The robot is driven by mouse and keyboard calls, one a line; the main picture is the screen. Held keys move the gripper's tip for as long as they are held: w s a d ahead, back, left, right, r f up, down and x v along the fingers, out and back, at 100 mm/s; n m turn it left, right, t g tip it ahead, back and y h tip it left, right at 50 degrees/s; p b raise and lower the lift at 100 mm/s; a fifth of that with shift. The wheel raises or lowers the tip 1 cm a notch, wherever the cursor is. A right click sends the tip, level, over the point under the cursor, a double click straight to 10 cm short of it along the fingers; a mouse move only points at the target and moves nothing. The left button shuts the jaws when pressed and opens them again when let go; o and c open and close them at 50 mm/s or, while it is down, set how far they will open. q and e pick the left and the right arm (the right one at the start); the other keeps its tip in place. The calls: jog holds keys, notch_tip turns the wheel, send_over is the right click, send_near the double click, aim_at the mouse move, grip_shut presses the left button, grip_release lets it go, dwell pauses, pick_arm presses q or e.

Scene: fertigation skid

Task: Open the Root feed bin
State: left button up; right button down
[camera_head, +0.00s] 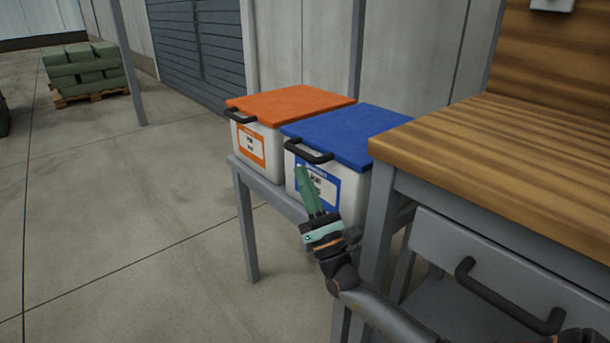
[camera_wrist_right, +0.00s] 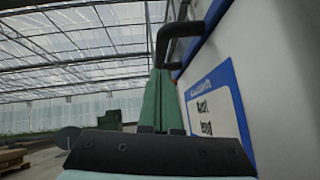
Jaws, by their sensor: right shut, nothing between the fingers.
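The blue-lidded white bin (camera_head: 352,135) stands on a grey stand with its lid down. Its blue-framed label (camera_head: 318,187) seems to read "Root feed"; the label also shows in the right wrist view (camera_wrist_right: 213,108). A dark bar handle (camera_head: 309,152) sits at the front edge of the lid, and it shows near the top of the right wrist view (camera_wrist_right: 178,30). My right gripper (camera_head: 302,172) is shut and empty, its green fingers pointing up just below the handle, partly in front of the label. I cannot tell whether they touch it. My left gripper is out of view.
An orange-lidded bin (camera_head: 290,104) stands close on the left of the blue one, also closed. A wooden-topped bench (camera_head: 500,150) with a drawer handle (camera_head: 505,298) is close on the right. The floor (camera_head: 120,220) at left is clear; stacked green sacks (camera_head: 85,70) stand far back.

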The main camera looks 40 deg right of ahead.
jog(key=shift+d+r, duration=0.1)
jog(key=shift+r, duration=0.5)
